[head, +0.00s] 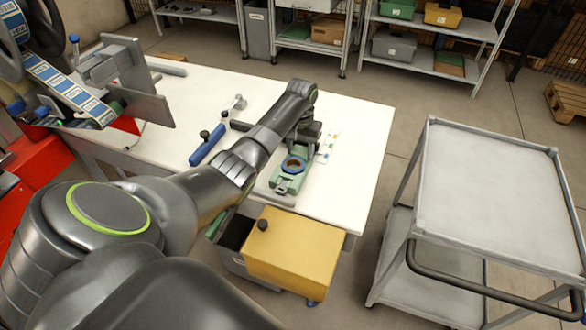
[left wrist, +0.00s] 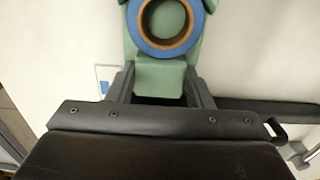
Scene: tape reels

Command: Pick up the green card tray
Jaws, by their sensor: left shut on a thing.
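The green card tray (head: 281,184) is at the right part of the white table, with a blue ring with a brown core (head: 292,164) on it. My left gripper (head: 298,150) is at the tray's far end, its arm reaching over from the left. In the left wrist view the two fingers (left wrist: 161,88) stand on either side of the green tray's near end (left wrist: 160,75) and are shut on it. The blue ring (left wrist: 165,45) lies just beyond them. Whether the tray is clear of the tabletop cannot be told. My right gripper is not in view.
A label strip (head: 328,148) lies right of the tray on the white table (head: 362,140). A blue bar-shaped tool (head: 207,145) lies to the left. A yellow-lidded box (head: 293,250) stands at the front edge. A grey cart (head: 490,190) stands at right, its top bare.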

